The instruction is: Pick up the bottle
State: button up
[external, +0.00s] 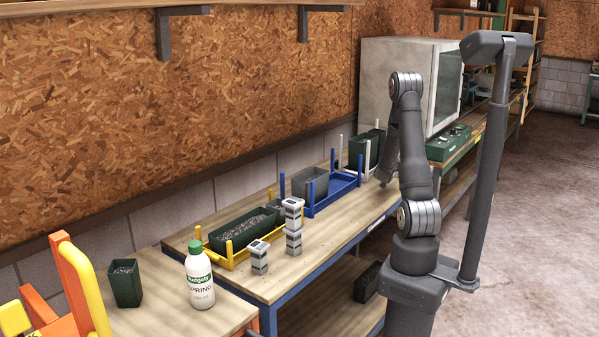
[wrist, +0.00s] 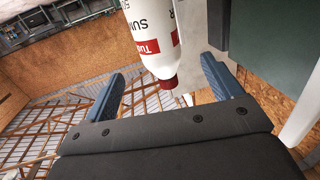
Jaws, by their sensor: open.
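In the wrist view, a white bottle (wrist: 152,36) with a red label band and a red cap shows upside down at the top. Its cap (wrist: 168,83) appears between the two blue fingers of my gripper (wrist: 163,72). There is a gap on each side, and I cannot tell how far the bottle is beyond the fingers. My gripper is open. In the external view, my gripper (external: 384,174) is small and partly hidden at the back bench, and no red-capped bottle shows there. Another white bottle (external: 200,282) with a green cap stands upright on the front bench, away from my gripper.
A green pot (external: 125,284) stands left of the green-capped bottle. A yellow rack holds a dark green planter (external: 243,231), with grey blocks (external: 293,227) beside it. A blue rack (external: 333,195) is further back. A large cabinet (external: 393,75) stands behind my arm.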

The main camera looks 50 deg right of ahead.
jog(key=x, duration=1.1)
jog(key=shift+d+r, duration=0.15)
jog(key=shift+d, duration=0.15)
jog(key=c, duration=1.3)
jog(key=shift+c, duration=0.7)
jog(key=shift+r, duration=0.15)
